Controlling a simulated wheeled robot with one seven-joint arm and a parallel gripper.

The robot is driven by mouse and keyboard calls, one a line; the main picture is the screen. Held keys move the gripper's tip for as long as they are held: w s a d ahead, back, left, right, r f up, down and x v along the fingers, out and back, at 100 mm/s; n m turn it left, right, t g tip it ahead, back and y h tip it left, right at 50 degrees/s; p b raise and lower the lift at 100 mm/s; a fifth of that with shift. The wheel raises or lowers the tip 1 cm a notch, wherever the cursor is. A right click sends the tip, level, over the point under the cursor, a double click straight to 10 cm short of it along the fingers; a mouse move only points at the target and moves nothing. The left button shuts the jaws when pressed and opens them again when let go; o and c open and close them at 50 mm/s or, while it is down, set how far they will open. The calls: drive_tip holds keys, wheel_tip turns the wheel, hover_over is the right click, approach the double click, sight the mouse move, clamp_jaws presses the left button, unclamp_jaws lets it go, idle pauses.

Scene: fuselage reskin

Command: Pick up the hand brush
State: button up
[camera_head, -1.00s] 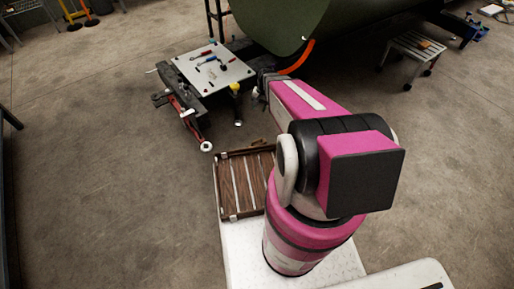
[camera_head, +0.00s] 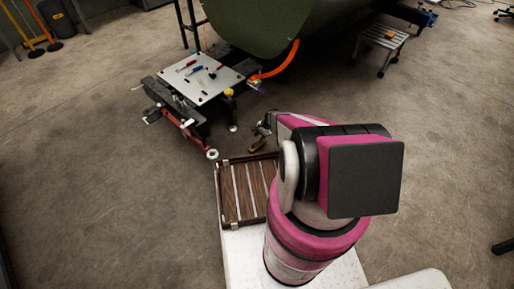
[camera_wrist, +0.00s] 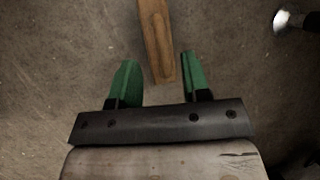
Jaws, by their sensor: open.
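The wooden handle of the hand brush (camera_wrist: 157,40) shows in the wrist view, entering from the top edge. Its near end lies in line with the gap between my gripper's two green fingers (camera_wrist: 160,72). The fingers are open, one on each side of the handle end, with nothing held; I cannot tell the height between them. The brush's bristles are out of the wrist view. In the head view, a small brown piece that looks like the brush (camera_head: 257,146) is on the floor, by my gripper (camera_head: 262,132), which is small and partly hidden by my arm.
A slatted wooden tray (camera_head: 229,196) is at the front of my base. A work table with tools (camera_head: 205,88) stands ahead to the left, with a red-handled jack beside it. The green fuselage (camera_head: 262,28) is behind. A step stool (camera_head: 383,38) stands at the back right.

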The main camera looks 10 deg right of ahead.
sight(257, 145)
drive_tip(key=shift+w+d+x, duration=0.1)
drive_tip(key=shift+x, duration=1.4)
drive_tip(key=shift+w+d+x, duration=0.15)
drive_tip(key=shift+x, duration=1.3)
drive_tip(key=shift+f, duration=0.1)
clamp_jaws()
